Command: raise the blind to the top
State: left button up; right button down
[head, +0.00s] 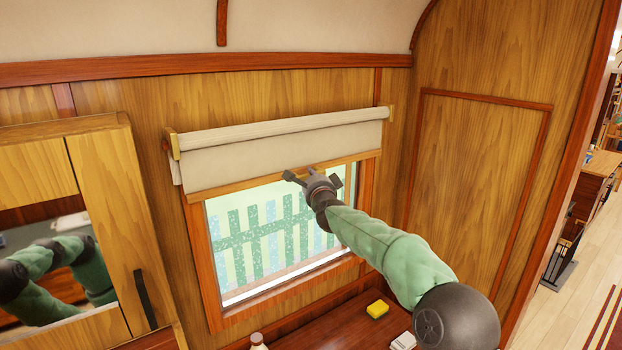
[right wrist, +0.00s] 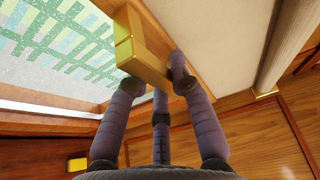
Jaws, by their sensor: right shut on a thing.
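A cream blind (head: 245,160) hangs from a roller (head: 280,127) and covers the upper part of the window; its wooden bottom bar (head: 240,185) lies a short way below the roller. My right gripper (head: 308,179) is at the middle of this bar. In the right wrist view, my right gripper (right wrist: 155,73) is shut on a brass-coloured pull (right wrist: 143,58) at the bar, with its fingers on either side. The cream cloth (right wrist: 228,35) shows beside it. How the pull joins the bar is partly hidden by the fingers. My left gripper is not in view.
The window (head: 270,230) shows a fence outside. Below it, a wooden table (head: 345,325) carries a yellow sponge (head: 377,310), a white item (head: 403,341) and a bottle (head: 258,341). A mirrored cabinet (head: 120,190) stands at left, reflecting my arm. Open floor lies at far right.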

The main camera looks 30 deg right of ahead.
jog(key=shift+d+r, duration=0.1)
jog(key=shift+r, duration=0.4)
jog(key=c, duration=1.3)
grip_release()
jog(key=shift+o, duration=1.2)
jog(key=shift+f, duration=0.15)
jog(key=v, duration=1.2)
jog(key=shift+f, duration=0.1)
